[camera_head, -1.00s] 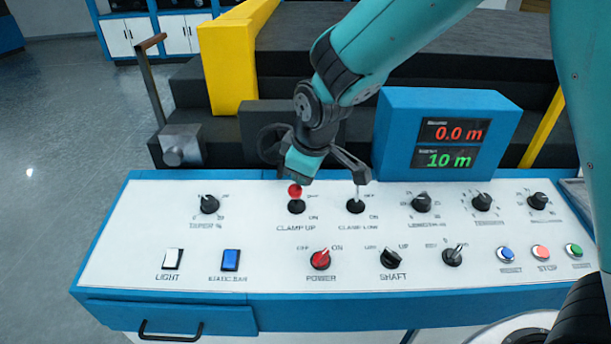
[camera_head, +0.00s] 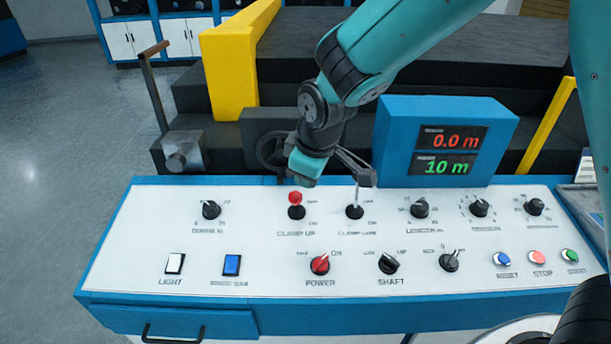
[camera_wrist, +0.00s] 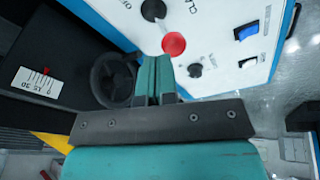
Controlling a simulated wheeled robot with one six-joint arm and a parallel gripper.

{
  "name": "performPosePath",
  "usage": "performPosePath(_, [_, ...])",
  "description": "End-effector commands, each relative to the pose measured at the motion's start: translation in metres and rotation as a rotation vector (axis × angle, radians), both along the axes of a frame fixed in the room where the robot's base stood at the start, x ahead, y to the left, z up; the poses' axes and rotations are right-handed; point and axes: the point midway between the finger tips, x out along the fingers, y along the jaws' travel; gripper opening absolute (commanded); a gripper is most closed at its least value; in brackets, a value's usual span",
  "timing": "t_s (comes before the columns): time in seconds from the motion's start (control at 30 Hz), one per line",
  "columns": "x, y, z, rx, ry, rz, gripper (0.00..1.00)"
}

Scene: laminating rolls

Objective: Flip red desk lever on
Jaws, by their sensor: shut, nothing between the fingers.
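The red-topped lever (camera_head: 296,199) stands on a black base at the CLAMP UP label on the white desk panel (camera_head: 140,235). In the wrist view its red knob (camera_wrist: 174,43) is just beyond my fingertips, with the shaft running to a black base (camera_wrist: 153,10). My gripper (camera_head: 301,180) is close above and behind the lever in the head view, apart from it as far as I can tell. In the wrist view the two teal fingers (camera_wrist: 154,62) lie together with nothing between them.
A metal lever (camera_head: 356,193) stands right of the red one, close to my wrist. A red POWER knob (camera_head: 320,264) is in front. A blue display box (camera_head: 445,110) stands at the right rear. A dark handwheel (camera_wrist: 112,78) is beside my gripper.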

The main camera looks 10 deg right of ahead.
Motion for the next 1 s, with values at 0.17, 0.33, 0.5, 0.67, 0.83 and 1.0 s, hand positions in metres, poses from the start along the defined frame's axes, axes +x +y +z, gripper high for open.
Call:
performPosePath(0.17, [-0.009, 0.000, 0.042, 0.001, -0.001, 0.005, 0.00])
performPosePath(0.33, [-0.018, -0.001, 0.067, 0.000, 0.000, 0.007, 0.00])
performPosePath(0.5, [-0.020, -0.003, 0.071, 0.000, 0.000, 0.006, 0.00])
performPosePath(0.67, [-0.020, -0.004, 0.070, -0.001, 0.000, 0.004, 0.00])
performPosePath(0.83, [-0.028, -0.006, 0.073, 0.022, 0.015, -0.016, 0.00])
performPosePath(1.0, [-0.088, -0.016, 0.093, 0.144, 0.118, -0.113, 0.00])
